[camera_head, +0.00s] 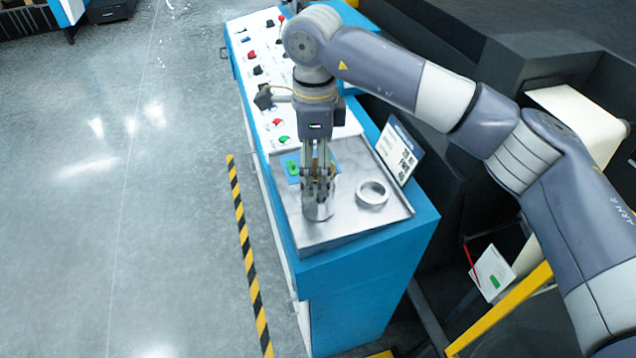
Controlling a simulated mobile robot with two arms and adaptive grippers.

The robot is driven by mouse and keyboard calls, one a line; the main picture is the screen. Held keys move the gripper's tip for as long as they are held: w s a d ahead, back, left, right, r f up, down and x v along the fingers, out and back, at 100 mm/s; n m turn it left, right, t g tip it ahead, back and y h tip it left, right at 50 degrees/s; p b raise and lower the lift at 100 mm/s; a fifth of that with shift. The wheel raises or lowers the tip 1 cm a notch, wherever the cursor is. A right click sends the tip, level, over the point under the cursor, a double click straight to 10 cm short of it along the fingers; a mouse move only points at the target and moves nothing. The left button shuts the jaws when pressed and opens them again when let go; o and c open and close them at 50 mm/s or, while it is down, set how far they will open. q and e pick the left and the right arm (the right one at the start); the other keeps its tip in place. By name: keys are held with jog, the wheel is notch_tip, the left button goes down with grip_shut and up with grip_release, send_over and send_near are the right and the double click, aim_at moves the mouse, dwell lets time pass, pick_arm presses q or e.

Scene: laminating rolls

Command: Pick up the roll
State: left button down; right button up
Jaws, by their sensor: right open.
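My right gripper (318,192) points straight down over the metal tray (335,232) on top of the blue cabinet. Its fingers are open, at the upper part of a silver cylinder (319,211) that stands upright on the tray. The fingers hide part of this cylinder, and I cannot tell whether they touch it. A short silver ring-shaped roll (373,192) lies flat on the tray just to the right, apart from the gripper. My left gripper is not in view.
A control panel (262,95) with knobs and buttons runs behind the tray. A blue and green item (291,168) lies at the tray's back left. A tilted screen or sign (398,150) stands at the tray's right edge. Open floor lies left of the striped line (243,240).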

jog(key=shift+f, duration=0.3)
jog(key=shift+w+f+p, duration=0.15)
jog(key=shift+f+p, duration=0.15)
jog(key=shift+p, duration=0.05)
jog(key=f, duration=0.1)
jog(key=f+p, duration=0.1)
jog(key=f, duration=0.1)
jog(key=f+p, duration=0.1)
jog(key=shift+w+d+f, duration=0.25)
jog(key=shift+f, duration=0.1)
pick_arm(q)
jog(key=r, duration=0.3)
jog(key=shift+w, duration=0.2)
pick_arm(e)
jog(key=c, duration=1.2)
